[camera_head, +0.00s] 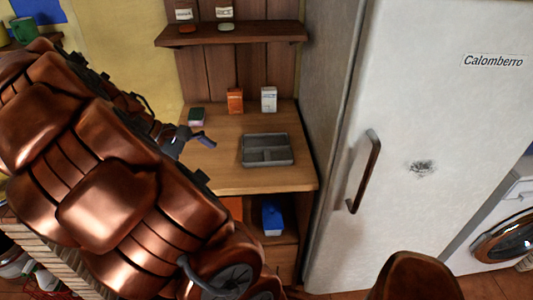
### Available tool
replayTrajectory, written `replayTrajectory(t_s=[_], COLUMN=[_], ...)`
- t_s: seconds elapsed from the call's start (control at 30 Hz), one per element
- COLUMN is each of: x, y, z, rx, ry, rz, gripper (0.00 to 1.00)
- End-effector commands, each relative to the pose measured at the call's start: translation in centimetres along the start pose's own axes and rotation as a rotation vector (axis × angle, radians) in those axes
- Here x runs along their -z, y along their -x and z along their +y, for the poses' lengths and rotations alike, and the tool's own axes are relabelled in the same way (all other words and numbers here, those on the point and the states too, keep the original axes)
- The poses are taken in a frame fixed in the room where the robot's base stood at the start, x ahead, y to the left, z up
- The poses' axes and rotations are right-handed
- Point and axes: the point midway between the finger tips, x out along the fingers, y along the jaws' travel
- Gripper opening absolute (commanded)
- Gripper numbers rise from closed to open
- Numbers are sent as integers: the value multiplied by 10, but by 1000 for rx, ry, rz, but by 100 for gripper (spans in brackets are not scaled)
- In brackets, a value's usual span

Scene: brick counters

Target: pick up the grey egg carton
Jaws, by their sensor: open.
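The grey thing that best fits the egg carton (267,161) lies flat on the wooden counter, left of the fridge. It looks like a shallow rectangular tray with raised rims and divided compartments. My gripper (203,140) is to the left of it, over the counter's left part, apart from it. Its fingers are open and nothing shows between them. My copper-coloured arm fills the left of the view and hides part of the gripper and the counter's left edge.
An orange box (235,101), a white box (269,99) and a small green-topped item (196,116) stand behind on the counter. A shelf (230,35) hangs above. The fridge (415,130) with its handle (364,172) borders the right. The counter's front (265,182) is clear.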

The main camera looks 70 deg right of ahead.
Motion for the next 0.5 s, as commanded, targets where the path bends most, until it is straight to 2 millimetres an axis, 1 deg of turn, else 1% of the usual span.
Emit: replayTrajectory(t_s=[0.03,0.2,0.3,0.5], x=[6,22,33,57], y=[-8,-31,-48,-88], z=[14,58,81,116], rx=[-10,-45,-58,-56], ry=[14,93,151,289], rz=[-41,-164,-230,-351], gripper=[100,100,100,100])
